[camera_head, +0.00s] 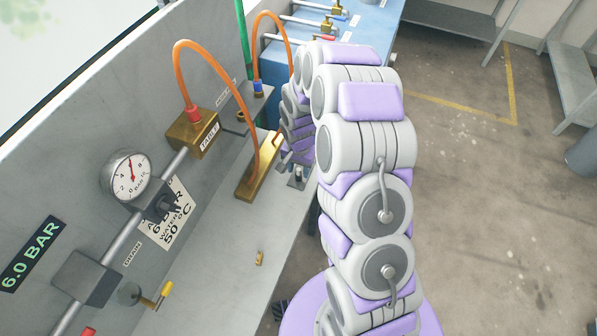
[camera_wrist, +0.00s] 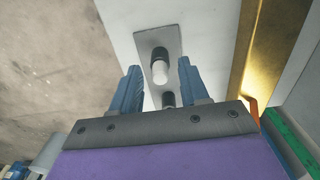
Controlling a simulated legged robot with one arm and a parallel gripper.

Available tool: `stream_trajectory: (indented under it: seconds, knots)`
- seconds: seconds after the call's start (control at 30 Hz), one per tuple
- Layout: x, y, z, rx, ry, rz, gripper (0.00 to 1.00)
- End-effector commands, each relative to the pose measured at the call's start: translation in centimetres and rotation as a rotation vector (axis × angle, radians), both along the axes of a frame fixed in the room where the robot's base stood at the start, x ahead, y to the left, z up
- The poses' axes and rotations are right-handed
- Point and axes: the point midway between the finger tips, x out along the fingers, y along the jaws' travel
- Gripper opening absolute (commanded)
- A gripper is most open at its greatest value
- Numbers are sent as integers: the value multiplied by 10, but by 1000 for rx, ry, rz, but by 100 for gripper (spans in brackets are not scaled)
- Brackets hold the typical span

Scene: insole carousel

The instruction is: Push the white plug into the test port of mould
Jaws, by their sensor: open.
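My gripper (camera_wrist: 158,68) is open, its two blue fingers apart. In the wrist view a white plug (camera_wrist: 160,74) with a dark cylindrical part (camera_wrist: 159,54) shows between and just beyond the fingertips, over a grey plate (camera_wrist: 143,38). The fingers do not appear closed on it. A second dark round piece (camera_wrist: 168,98) shows nearer the palm, partly hidden. In the head view a small post with a pale top (camera_head: 298,174) stands on the plate beside my arm. The long brass mould (camera_head: 259,172) lies left of it, and its brass side (camera_wrist: 266,50) shows at right in the wrist view. I cannot make out the test port.
An orange hose (camera_head: 236,88) arches from the brass valve block (camera_head: 193,131) to the mould. A pressure gauge (camera_head: 127,175) and pipe line the left wall. A small brass piece (camera_head: 259,257) lies on the bench (camera_head: 222,270). Open floor (camera_head: 480,190) is at right.

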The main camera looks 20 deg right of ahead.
Motion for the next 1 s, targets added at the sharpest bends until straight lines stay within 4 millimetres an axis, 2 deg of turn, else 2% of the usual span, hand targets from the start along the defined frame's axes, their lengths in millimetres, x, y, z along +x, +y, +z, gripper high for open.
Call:
stream_trajectory:
  seconds: [0.13,0.6,1.0]
  knots:
    - [0,0,0,0,0,0,45]
    - [0,0,0,0,0,0,0]
    - [0,0,0,1,-1,0,0]
